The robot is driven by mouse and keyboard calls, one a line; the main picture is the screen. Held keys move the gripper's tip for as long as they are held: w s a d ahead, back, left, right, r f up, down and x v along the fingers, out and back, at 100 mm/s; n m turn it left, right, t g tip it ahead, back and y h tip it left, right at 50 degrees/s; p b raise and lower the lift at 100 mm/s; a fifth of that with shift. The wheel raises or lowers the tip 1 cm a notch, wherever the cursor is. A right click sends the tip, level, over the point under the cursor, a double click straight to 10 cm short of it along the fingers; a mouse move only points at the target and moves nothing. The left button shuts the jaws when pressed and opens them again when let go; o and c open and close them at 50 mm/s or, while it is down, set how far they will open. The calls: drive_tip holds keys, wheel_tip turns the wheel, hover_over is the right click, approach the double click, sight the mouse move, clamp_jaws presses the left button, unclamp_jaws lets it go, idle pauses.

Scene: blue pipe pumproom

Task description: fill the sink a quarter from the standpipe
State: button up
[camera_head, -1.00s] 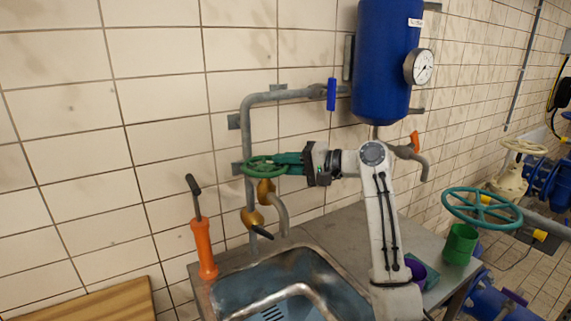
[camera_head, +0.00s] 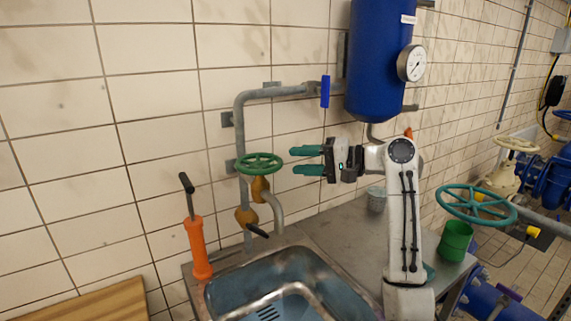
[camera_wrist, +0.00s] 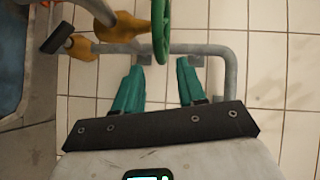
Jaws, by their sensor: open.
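The standpipe (camera_head: 241,130) runs down the tiled wall behind the sink. Its green handwheel (camera_head: 260,163) sits on a brass valve (camera_head: 260,188), with a grey bent spout (camera_head: 276,209) below. A black lever (camera_head: 257,231) shows near the lower brass fitting. The sink (camera_head: 225,288) is below, its drain slots visible; I cannot make out water in it or flowing from the spout. My gripper (camera_head: 292,161) is open and empty, just right of the handwheel and apart from it. In the wrist view, the handwheel (camera_wrist: 162,30) appears edge-on beyond the fingertips.
A blue tank (camera_head: 380,60) with a gauge (camera_head: 411,64) hangs above my arm. A grey cup (camera_head: 376,199) and a green mug (camera_head: 456,241) stand on the counter (camera_head: 335,230). A blue-handled valve (camera_head: 325,92) is above.

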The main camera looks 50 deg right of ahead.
sight(273, 159)
drive_tip(key=v, duration=0.4)
drive_tip(key=shift+s+d, duration=0.15)
drive_tip(key=shift+s, duration=0.25)
idle(0.9)
drive_tip(key=p+x, duration=0.1)
drive_tip(key=x, duration=1.1)
drive_tip(key=shift+w, duration=0.25)
drive_tip(key=shift+c, duration=0.3)
clamp_jaws()
